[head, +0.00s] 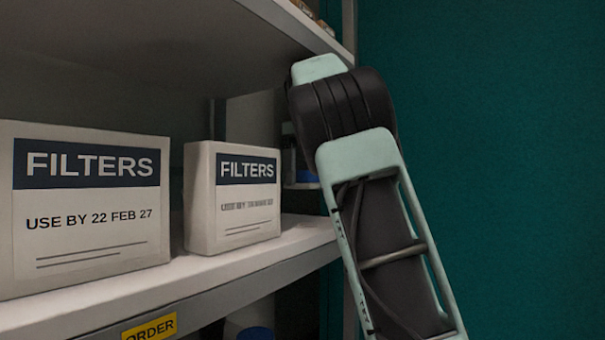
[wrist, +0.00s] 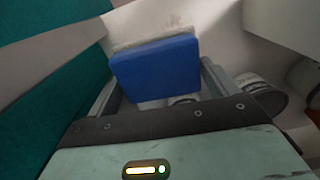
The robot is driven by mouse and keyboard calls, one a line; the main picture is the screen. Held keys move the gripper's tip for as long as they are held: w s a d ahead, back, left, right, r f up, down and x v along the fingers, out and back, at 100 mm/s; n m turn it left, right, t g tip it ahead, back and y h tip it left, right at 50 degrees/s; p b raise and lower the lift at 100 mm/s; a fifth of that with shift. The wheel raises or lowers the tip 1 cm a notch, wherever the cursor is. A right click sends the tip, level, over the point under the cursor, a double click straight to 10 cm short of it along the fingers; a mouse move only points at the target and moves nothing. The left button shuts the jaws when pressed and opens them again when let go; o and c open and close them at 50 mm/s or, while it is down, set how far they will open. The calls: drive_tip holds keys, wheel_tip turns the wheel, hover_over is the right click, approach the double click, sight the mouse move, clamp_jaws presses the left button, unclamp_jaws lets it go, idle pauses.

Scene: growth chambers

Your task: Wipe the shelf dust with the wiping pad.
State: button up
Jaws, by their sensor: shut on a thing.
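The wiping pad (wrist: 155,70) is a blue block with a pale layer along its far edge in the wrist view. My gripper (wrist: 158,84) is shut on it, with a finger on either side. The pad is over or against a pale shelf surface (wrist: 215,40); I cannot tell whether it touches. A faint greyish patch (wrist: 172,22) shows just beyond the pad and may be shelf dust, partly hidden by the pad. In the head view the shelf (head: 290,243) is at mid height, and my arm hides the gripper and pad.
Two white FILTERS boxes, one large (head: 90,205) and one smaller (head: 232,200), stand on the shelf at left. Another shelf board (head: 170,40) hangs above. A yellow ORDER label (head: 149,327) is on the front edge. A teal wall (head: 500,130) fills the right.

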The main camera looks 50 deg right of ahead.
drive_tip(key=b, duration=0.6)
hover_over(306, 223)
drive_tip(key=shift+d+f, duration=0.15)
drive_tip(key=shift+f, duration=2.7)
drive_tip(key=shift+f+b, duration=0.6)
drive_tip(key=shift+f, duration=0.3)
